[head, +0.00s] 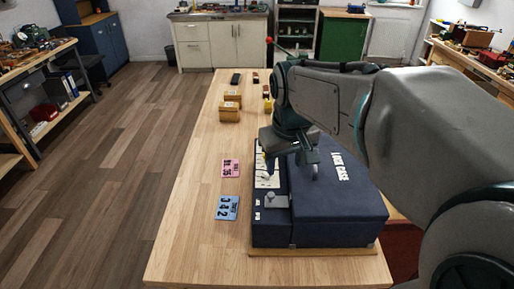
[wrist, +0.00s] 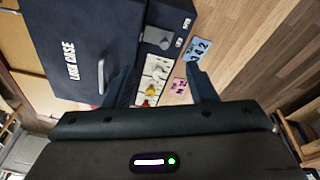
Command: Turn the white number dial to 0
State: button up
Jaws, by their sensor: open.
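The dark blue lock case (head: 335,205) lies on the wooden workbench, its label also readable in the wrist view (wrist: 72,62). A white panel (head: 262,178) runs along its left side and shows between my fingers in the wrist view (wrist: 148,78). A yellow knob (wrist: 152,89) and a small red part are on it. The white number dial blends into the panel, and I cannot read its number. My gripper (wrist: 160,88) is open and empty, over the panel with a finger on each side. In the head view the gripper and arm hide part of the panel.
A pink card (head: 230,168) and a blue card (head: 227,208) lie left of the case. A grey latch plate (head: 276,201) with a knob sits at its near-left edge. Wooden blocks (head: 230,112) stand farther back. The bench's left side is mostly clear.

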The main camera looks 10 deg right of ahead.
jog(key=w+f+n+g+b, duration=0.1)
jog(key=w+f, duration=0.2)
jog(key=w, duration=0.6)
jog(key=w+f+n+g+b, duration=0.1)
jog(key=w+f+n, duration=0.1)
jog(key=w, duration=0.7)
jog(key=f, duration=0.7)
jog(key=f+p, duration=0.1)
jog(key=f, duration=0.6)
jog(key=shift+s+d, duration=0.2)
jog(key=c, duration=1)
